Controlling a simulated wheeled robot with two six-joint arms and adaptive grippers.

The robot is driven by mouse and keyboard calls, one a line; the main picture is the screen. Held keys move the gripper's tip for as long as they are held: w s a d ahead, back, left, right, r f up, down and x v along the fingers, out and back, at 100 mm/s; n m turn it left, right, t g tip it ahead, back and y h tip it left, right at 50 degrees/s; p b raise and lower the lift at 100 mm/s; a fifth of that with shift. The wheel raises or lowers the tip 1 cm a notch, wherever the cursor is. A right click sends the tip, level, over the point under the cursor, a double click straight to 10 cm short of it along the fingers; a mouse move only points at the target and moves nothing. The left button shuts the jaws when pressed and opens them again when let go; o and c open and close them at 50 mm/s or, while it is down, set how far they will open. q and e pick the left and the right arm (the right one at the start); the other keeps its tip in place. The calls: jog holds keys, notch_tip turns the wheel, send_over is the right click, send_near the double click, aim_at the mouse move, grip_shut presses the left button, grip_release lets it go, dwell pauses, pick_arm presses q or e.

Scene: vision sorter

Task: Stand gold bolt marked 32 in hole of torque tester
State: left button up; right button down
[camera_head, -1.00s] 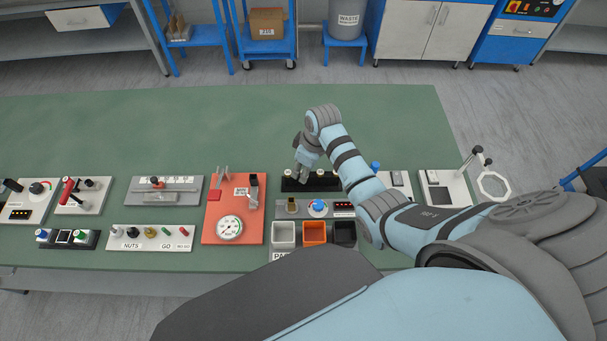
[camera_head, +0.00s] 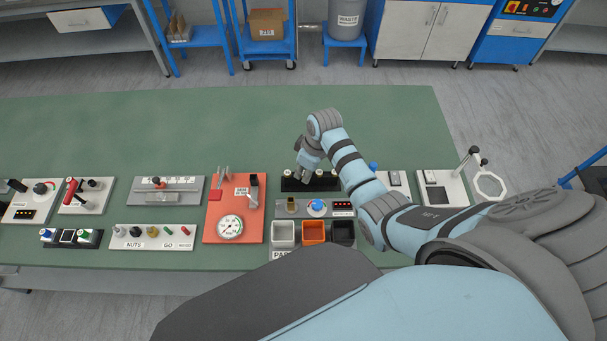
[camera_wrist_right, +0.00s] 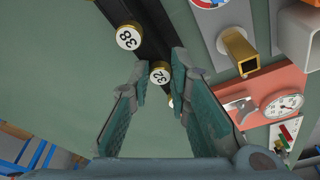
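The gold bolt marked 32 (camera_wrist_right: 160,76) stands in a black rack (camera_wrist_right: 150,32), its white numbered top facing the right wrist camera. My right gripper (camera_wrist_right: 160,80) is open, with one finger on each side of this bolt; I cannot tell whether either touches it. In the head view my right gripper (camera_head: 302,178) is low at the black rack (camera_head: 330,182) and hides part of it. A red-orange board (camera_head: 234,207) with a round dial stands left of the rack. No readable label shows which device is the torque tester. My left gripper is not in view.
Another gold bolt marked 38 (camera_wrist_right: 129,37) stands close by in the rack. A grey panel (camera_head: 333,209) with a gold tube (camera_wrist_right: 240,48) and blue knob lies in front of the rack. White, orange and black bins stand nearer. The bench behind is clear.

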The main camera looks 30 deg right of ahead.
jog(key=shift+r+p, duration=0.3)
jog(key=shift+r, duration=2.8)
